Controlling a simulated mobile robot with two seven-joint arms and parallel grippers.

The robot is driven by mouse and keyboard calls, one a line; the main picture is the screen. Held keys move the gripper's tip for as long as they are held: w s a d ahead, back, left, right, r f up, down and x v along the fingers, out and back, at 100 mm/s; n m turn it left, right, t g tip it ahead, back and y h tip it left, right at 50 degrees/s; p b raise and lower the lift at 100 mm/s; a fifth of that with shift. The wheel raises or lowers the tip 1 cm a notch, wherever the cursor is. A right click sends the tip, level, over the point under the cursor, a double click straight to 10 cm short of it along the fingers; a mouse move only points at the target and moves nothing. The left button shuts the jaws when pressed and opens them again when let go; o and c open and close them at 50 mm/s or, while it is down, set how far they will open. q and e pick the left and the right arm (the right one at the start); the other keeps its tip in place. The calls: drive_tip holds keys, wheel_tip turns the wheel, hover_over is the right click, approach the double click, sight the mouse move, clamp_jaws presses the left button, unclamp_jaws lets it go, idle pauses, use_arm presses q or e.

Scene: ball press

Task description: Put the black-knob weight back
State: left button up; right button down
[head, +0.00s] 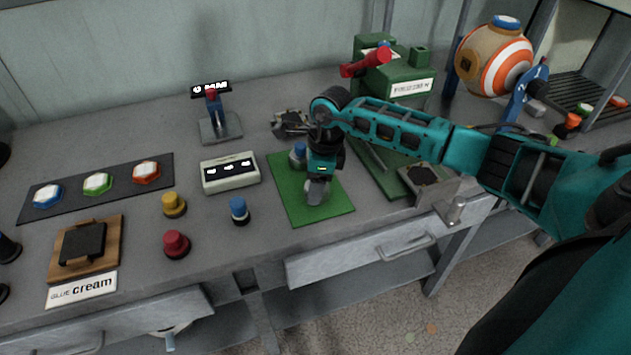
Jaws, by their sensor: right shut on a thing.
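My right gripper (317,198) reaches in from the right and points down over the green mat (336,207). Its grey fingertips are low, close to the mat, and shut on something. The held thing is mostly hidden by the fingers, so I cannot make out a black knob on it. A blue-topped piece (298,152) stands just behind the gripper, at the mat's far part. Dark round shapes (9,248) at the left edge are cut off, and I cannot tell what they are. My left gripper is not in view.
Yellow (174,203), red (176,243) and blue (239,209) knobs stand left of the mat. A green machine (405,75) stands at the back right.

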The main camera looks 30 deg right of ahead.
drive_tip(key=shift+c, duration=1.4)
unclamp_jaws()
drive_tip(key=shift+f, duration=0.1)
wheel_tip(320, 180, up, 12)
drive_tip(key=s+d, duration=0.1)
drive_tip(key=shift+d, duration=0.2)
